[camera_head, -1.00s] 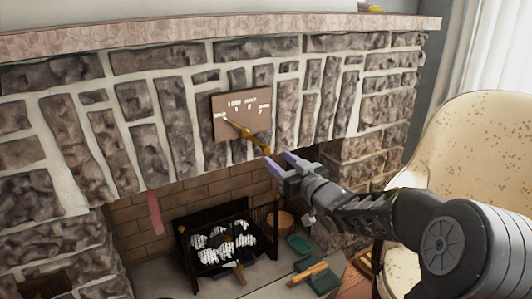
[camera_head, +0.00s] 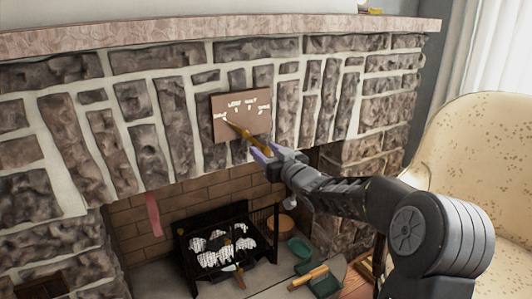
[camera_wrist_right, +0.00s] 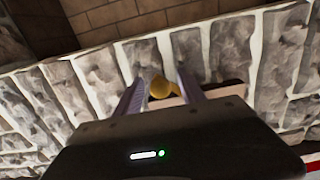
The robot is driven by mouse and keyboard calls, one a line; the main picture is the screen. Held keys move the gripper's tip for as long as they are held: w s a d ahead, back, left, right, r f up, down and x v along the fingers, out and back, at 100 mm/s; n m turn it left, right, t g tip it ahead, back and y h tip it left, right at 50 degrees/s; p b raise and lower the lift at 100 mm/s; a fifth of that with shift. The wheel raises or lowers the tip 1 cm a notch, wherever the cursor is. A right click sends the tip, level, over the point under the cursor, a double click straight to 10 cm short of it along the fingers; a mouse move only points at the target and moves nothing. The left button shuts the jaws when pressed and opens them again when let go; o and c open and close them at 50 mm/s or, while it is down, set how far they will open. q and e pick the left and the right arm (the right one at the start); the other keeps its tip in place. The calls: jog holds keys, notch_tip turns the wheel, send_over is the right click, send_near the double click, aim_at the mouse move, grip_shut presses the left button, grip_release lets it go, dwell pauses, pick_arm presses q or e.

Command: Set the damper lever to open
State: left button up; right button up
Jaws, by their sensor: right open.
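The damper lever (camera_head: 248,134) is a brass-coloured rod on a brown plate (camera_head: 229,114) with white markings, fixed to the stone fireplace front. The lever slants from the plate's left-centre down to the right; the markings are too small to read. My right gripper (camera_head: 263,153) is open at the lever's lower right end. In the right wrist view the lever's round yellow knob (camera_wrist_right: 160,87) shows between the two open fingers (camera_wrist_right: 162,95). I cannot tell whether a finger touches it. My left gripper is not in view.
A stone mantel (camera_head: 200,33) runs above the plate. Below is the firebox with a black grate (camera_head: 190,262) holding grey-white logs or coals. A red strip (camera_head: 153,214) hangs at the opening's left. A speckled cream chair (camera_head: 470,150) stands at the right, close to my right arm.

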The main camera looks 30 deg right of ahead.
grip_shut()
jog(key=shift+d, duration=0.1)
dwell(0.3)
jog(key=shift+d+r, duration=0.15)
dwell(0.8)
